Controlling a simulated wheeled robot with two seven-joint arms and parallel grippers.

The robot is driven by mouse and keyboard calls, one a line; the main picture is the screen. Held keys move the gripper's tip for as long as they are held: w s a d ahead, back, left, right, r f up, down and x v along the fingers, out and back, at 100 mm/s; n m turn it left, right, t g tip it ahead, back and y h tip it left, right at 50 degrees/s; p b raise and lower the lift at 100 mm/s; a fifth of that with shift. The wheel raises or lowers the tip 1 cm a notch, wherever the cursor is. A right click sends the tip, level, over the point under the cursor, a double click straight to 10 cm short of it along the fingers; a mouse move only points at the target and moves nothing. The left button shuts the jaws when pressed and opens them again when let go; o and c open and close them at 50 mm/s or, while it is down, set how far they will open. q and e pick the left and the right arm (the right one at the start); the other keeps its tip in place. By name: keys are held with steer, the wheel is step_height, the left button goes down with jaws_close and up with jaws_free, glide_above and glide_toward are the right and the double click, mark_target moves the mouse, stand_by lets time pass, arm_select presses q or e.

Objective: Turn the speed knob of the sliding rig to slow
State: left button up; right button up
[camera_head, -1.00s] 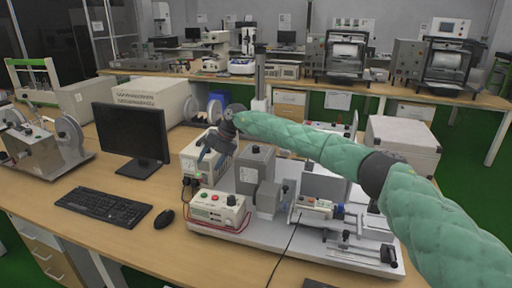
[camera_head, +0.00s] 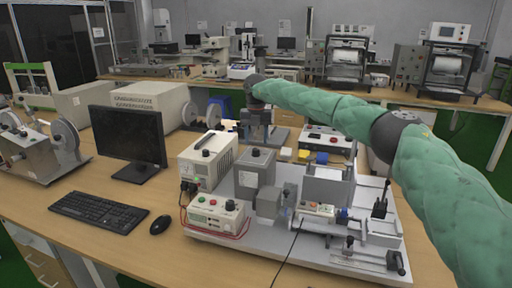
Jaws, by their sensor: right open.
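The sliding rig stands on a white base plate (camera_head: 262,243) on the near desk. Its small control box (camera_head: 214,222) at the front left has a red and a green button and a black knob (camera_head: 230,205) on top. The knob's setting is too small to read. My right arm comes in from the right over the rig. My right gripper (camera_head: 256,138) points down behind the grey motor block (camera_head: 256,165), well beyond the control box and apart from the knob. It is open and looks empty; its fingertips are hard to make out. My left gripper is out of view.
A cream instrument box (camera_head: 207,162) stands behind the control box. A monitor (camera_head: 127,137), keyboard (camera_head: 98,209) and mouse (camera_head: 160,224) are to the left. A red cable lies along the control box's front. The desk in front of the keyboard is clear.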

mark_target(256, 149)
step_height(256, 149, down, 4)
steer(key=shift+r+p, duration=0.2)
steer(key=shift+p, duration=0.15)
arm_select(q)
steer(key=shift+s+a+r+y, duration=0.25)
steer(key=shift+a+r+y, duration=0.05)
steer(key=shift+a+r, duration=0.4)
arm_select(e)
steer(key=shift+f, duration=0.35)
steer(key=c, duration=1)
steer(key=shift+o, duration=0.2)
